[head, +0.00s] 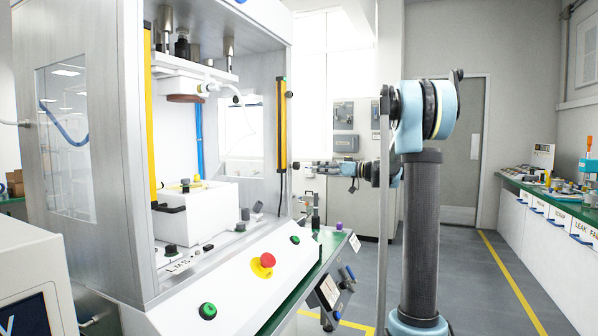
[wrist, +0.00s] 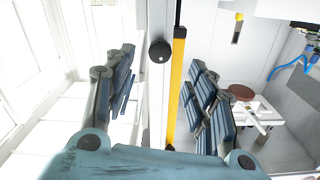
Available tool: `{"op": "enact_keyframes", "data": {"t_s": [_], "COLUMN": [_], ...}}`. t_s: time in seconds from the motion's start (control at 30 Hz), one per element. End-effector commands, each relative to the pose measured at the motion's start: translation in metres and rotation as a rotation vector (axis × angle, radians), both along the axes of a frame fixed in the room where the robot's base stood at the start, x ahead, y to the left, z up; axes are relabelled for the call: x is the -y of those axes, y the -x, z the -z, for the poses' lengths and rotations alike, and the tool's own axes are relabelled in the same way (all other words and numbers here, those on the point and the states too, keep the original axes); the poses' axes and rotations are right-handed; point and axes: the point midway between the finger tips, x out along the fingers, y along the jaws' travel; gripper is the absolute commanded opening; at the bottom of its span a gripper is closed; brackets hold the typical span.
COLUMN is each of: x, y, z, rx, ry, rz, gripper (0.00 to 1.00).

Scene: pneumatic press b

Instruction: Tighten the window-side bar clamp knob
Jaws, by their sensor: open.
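A yellow bar (head: 281,124) stands on the right, window-side post of the press, and it also shows in the wrist view (wrist: 177,82). A black round knob (wrist: 160,51) sits beside this bar in the wrist view. In the head view, an upper black knob (head: 289,94) and a lower one (head: 295,165) show on the post's outer side. My gripper (head: 304,165) is level with the lower knob, pointing left at it. In the wrist view my gripper (wrist: 160,65) is open, with its fingers spread on either side of the knob. No contact is visible.
The press's sloped panel carries a red stop button (head: 267,260) and green buttons. A second yellow bar (head: 150,115) stands on the left post. A green-topped bench (head: 560,205) lines the right wall. Open floor lies between the bench and my arm.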

Motion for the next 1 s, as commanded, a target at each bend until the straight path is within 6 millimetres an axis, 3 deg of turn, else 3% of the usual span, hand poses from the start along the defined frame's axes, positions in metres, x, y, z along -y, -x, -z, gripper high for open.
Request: {"op": "enact_keyframes", "data": {"t_s": [0.5,0.7,1.0], "x": [-0.082,-0.095,-0.098], "y": [-0.028,-0.034,-0.035], "z": [0.0,0.0,0.0], "rx": [0.0,0.0,0.0], "ry": [0.0,0.001,0.001], "rz": [-0.003,-0.001,-0.001], "gripper": [0.51,0.51,0.51]}}
